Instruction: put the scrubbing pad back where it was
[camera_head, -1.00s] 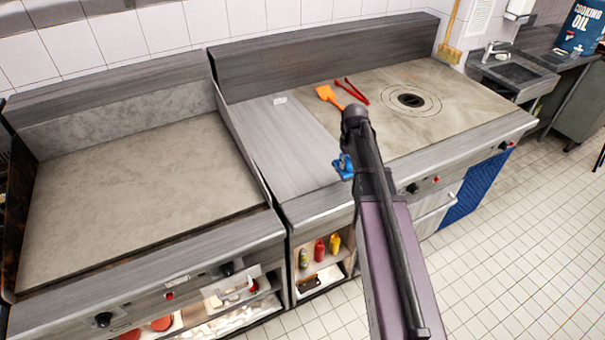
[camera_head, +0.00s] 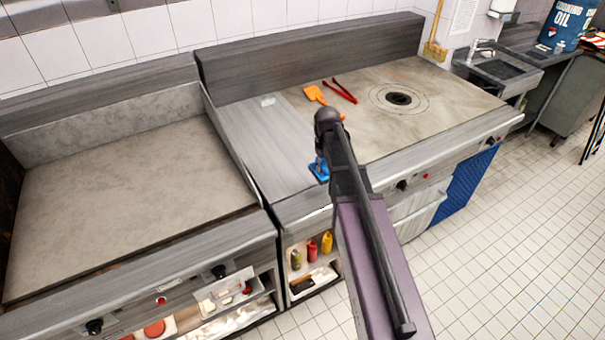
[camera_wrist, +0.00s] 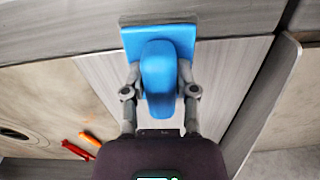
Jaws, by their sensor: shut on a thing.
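The scrubbing pad is a blue block with a raised blue grip. In the head view the blue pad (camera_head: 319,170) shows at the front of the grey steel strip (camera_head: 262,140), partly hidden by my arm. In the wrist view the blue pad (camera_wrist: 129,33) fills the top middle, near the strip's front edge. My gripper (camera_wrist: 160,90) is shut on the pad's raised grip, one finger on each side. I cannot tell whether the pad touches the strip.
An orange spatula (camera_head: 315,95) and red tongs (camera_head: 340,92) lie on the hob plate (camera_head: 440,110) to the right. A small white object (camera_head: 267,101) lies at the back of the strip. A flat griddle (camera_head: 130,190) stands left, behind a raised divider. Bottles (camera_head: 327,243) stand on the shelf below.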

